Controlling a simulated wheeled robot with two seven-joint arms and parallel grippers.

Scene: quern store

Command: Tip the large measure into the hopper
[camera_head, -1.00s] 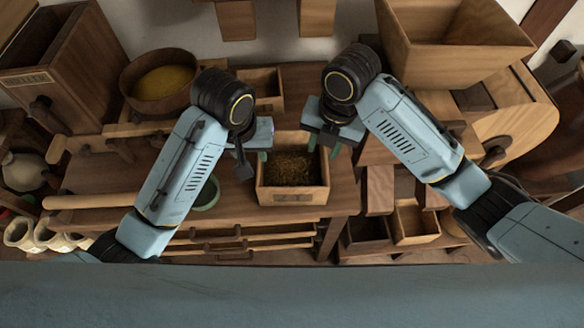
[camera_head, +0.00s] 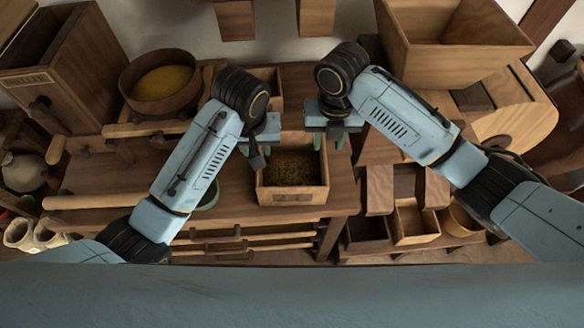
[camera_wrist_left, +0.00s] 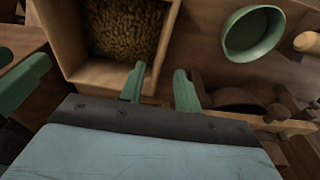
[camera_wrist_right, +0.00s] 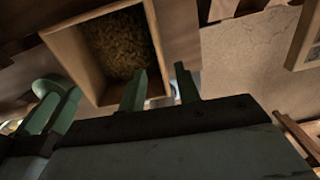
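The large measure, a square wooden box of brown grain (camera_head: 292,192), stands upright on the bench. It also shows in the left wrist view (camera_wrist_left: 70,35) and the right wrist view (camera_wrist_right: 75,55). My left gripper (camera_head: 256,152) is at its left side and my right gripper (camera_head: 328,143) at its right side, both near its far half. In the left wrist view the green fingers (camera_wrist_left: 160,80) are apart near a box wall. In the right wrist view the fingers (camera_wrist_right: 160,78) are also apart by a wall; contact cannot be told. A large wooden hopper (camera_head: 455,55) stands at upper right.
A round tub of yellow meal (camera_head: 160,82) and a tall labelled wooden bin (camera_head: 60,75) stand at the left. A green bowl (camera_head: 207,195) sits left of the measure, partly behind my left arm. Small wooden boxes (camera_head: 415,225) are low at the right.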

